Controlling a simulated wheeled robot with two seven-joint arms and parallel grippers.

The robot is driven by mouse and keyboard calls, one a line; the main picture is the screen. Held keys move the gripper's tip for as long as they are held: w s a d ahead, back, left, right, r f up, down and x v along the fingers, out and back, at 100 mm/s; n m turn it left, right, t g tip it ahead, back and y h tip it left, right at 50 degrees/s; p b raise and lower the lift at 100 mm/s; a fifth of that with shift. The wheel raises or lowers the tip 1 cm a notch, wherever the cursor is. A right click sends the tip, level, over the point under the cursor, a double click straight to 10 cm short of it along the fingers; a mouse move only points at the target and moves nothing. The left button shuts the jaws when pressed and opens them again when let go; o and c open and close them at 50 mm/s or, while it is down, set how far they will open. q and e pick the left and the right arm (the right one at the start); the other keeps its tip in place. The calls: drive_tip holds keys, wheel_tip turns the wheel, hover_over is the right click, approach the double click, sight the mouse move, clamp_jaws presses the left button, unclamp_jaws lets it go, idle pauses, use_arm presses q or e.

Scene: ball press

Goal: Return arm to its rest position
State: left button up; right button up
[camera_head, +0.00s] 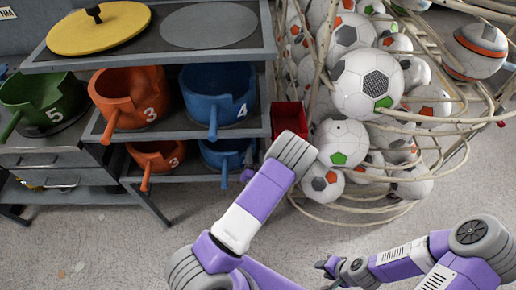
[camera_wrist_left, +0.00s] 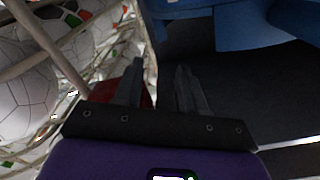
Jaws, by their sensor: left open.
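My left arm (camera_head: 262,192), purple and white, reaches up in the middle of the head view, between the shelf unit and the ball cage. Its gripper is mostly hidden there behind my own wrist. In the left wrist view my left gripper (camera_wrist_left: 160,88) is open, with two dark fingers apart and nothing between them. A red object (camera_wrist_left: 146,92) shows behind the left finger. My right gripper (camera_head: 330,268) is low in the head view, over the floor, on the purple arm from the right. Its fingers are too small and dark to tell open from shut.
A grey shelf unit (camera_head: 185,130) at left holds orange pots (camera_head: 128,100), blue pots (camera_head: 216,92) and a yellow lid (camera_head: 98,28). A green pot (camera_head: 40,100) stands farther left. A wire cage (camera_head: 455,120) full of footballs stands right. Floor at lower left is clear.

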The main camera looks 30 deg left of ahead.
use_arm(q)
drive_tip(key=shift+f, duration=0.1)
drive_tip(key=s+d+f+n+g+h+p, duration=0.1)
drive_tip(key=s+d+f+g+h, duration=0.25)
drive_tip(key=f, duration=0.25)
drive_tip(key=s+d+f+n+g+h+p, duration=0.1)
drive_tip(key=s+d+f+n+g+h, duration=0.1)
drive_tip(key=s+f+g, duration=0.3)
drive_tip(key=s+d+m+g+h+p, duration=0.1)
drive_tip(key=s+d+g+h+p, duration=0.1)
drive_tip(key=s+d+g+h, duration=0.4)
drive_tip(key=s+d+h, duration=0.1)
drive_tip(key=s+d, duration=0.4)
drive_tip(key=d, duration=0.2)
drive_tip(key=shift+s+d+r+g+h, duration=0.2)
drive_tip(key=shift+s+g+h, duration=0.1)
drive_tip(key=shift+g+h, duration=0.05)
